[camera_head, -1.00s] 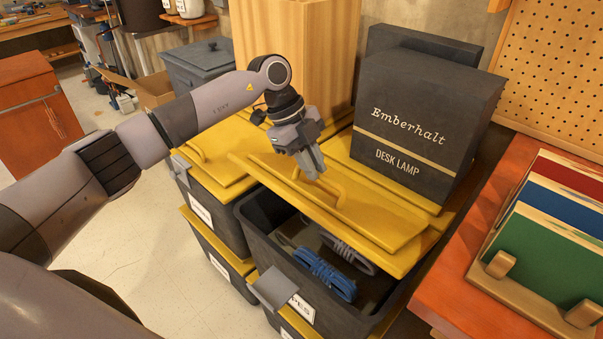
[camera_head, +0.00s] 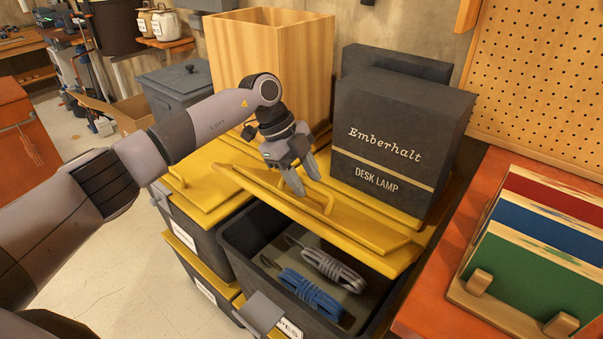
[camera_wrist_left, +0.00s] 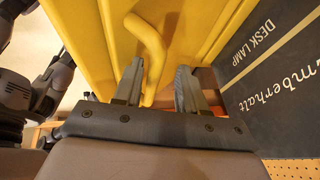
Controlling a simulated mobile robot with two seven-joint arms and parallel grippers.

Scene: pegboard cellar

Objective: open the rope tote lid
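The rope tote (camera_head: 239,238) is a dark grey bin with a partly hidden label ending in "PES". Its yellow lid (camera_head: 375,232) is pushed back, leaving the front part of the bin open. A blue rope coil (camera_head: 312,293) and a grey rope coil (camera_head: 333,268) show inside. The lid has a yellow bar handle (camera_head: 329,201), also in the left wrist view (camera_wrist_left: 148,42). My left gripper (camera_head: 303,184) is open just left of the handle, fingers pointing down. In the left wrist view the fingers (camera_wrist_left: 158,88) are apart, with the handle's end between them. My right gripper is not in view.
A dark "Emberhalt" desk lamp box (camera_head: 398,140) stands close behind the lid. A wooden box (camera_head: 262,62) stands at the back. Another yellow-lidded tote (camera_head: 205,190) is at the left. An orange bench (camera_head: 430,290) with a folder rack (camera_head: 500,305) is at the right.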

